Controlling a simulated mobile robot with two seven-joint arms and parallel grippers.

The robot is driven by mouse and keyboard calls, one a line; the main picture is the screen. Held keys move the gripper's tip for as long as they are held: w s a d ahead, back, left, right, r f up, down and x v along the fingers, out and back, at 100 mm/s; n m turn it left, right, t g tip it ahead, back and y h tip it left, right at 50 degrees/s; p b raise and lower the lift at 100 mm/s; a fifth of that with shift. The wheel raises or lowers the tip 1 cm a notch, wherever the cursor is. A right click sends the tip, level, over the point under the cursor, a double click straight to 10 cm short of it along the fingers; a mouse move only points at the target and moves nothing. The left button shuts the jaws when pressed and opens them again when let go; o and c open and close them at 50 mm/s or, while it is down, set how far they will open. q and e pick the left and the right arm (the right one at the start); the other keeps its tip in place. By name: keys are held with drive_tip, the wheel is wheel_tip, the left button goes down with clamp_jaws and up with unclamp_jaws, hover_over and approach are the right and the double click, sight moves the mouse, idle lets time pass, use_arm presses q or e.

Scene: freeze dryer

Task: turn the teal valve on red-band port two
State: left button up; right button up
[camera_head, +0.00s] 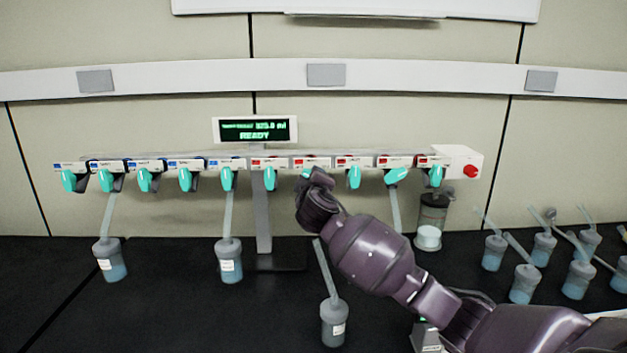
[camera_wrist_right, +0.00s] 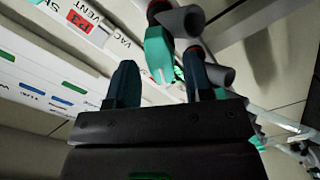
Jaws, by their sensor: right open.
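The row of ports has blue labels on the left and red labels on the right, each with a teal valve. My right gripper (camera_head: 309,182) is at the second red-label port (camera_head: 312,162) and mostly hides its teal valve (camera_head: 306,172). In the right wrist view, a teal valve (camera_wrist_right: 158,52) stands between and beyond the two dark fingers of my open right gripper (camera_wrist_right: 160,74). I cannot tell whether either finger touches it. The first red-label valve (camera_head: 269,178) hangs down to the left, and the third (camera_head: 354,177) to the right. My left gripper is not in view.
A display (camera_head: 255,130) reads READY above the row. A red knob (camera_head: 470,171) is at the right end. A flask (camera_head: 334,322) with a slanted tube stands below my right arm; several flasks stand at right.

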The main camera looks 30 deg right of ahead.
drive_tip(key=shift+w+d, duration=0.2)
drive_tip(key=shift+w, duration=0.05)
clamp_jaws()
